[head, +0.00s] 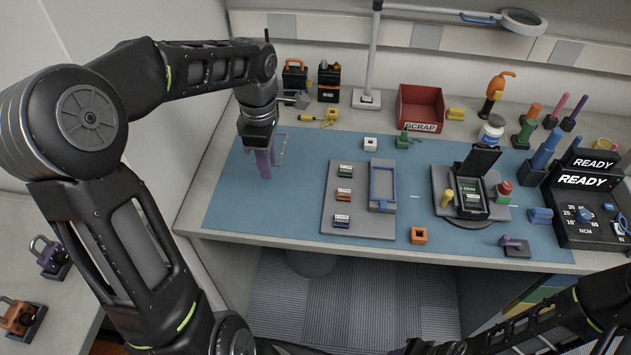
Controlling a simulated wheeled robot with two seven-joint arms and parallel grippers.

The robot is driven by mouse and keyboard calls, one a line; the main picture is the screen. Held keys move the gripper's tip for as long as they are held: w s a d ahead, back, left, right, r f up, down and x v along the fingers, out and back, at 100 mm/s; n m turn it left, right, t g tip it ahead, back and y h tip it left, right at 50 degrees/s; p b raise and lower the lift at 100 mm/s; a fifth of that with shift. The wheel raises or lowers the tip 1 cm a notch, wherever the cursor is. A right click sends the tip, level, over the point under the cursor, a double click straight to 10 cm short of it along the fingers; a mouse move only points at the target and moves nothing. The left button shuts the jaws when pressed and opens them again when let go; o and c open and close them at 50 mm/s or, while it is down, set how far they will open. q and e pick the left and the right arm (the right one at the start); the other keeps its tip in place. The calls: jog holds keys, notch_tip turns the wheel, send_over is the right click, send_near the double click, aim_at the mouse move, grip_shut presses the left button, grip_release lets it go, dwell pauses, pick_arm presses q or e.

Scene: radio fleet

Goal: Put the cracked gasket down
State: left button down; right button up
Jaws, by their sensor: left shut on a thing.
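My left gripper (264,163) points down over the left part of the blue mat (235,200). It is shut on a thin, pale, frame-shaped piece, which I take to be the cracked gasket (283,150); it sticks out to the right of the fingers. Any crack is too small to see, and part of the piece is hidden by the gripper. I cannot tell whether it touches the mat. A red bin marked SCRAP (420,108) stands at the back of the bench. My right arm shows at the bottom right, but its gripper is out of view.
A grey tray (333,222) holds several small modules and a blue rectangular frame (383,184). An open radio case (473,195) sits on a stand to its right. A torque unit reading READY (583,181) is at the right. The mat left of the tray is clear.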

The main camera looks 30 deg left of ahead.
pick_arm(q)
send_over(273, 201)
jog(key=shift+f+p, duration=0.45)
jog(key=shift+f, duration=2.6)
jog(key=shift+f, duration=0.1)
notch_tip(273, 201, down, 4)
jog(key=shift+r+p, duration=0.2)
jog(key=shift+p, duration=0.15)
jog(key=shift+f+b, duration=0.65)
jog(key=shift+b, duration=0.25)
jog(key=c, duration=1.1)
grip_release()
jog(key=shift+r, duration=0.1)
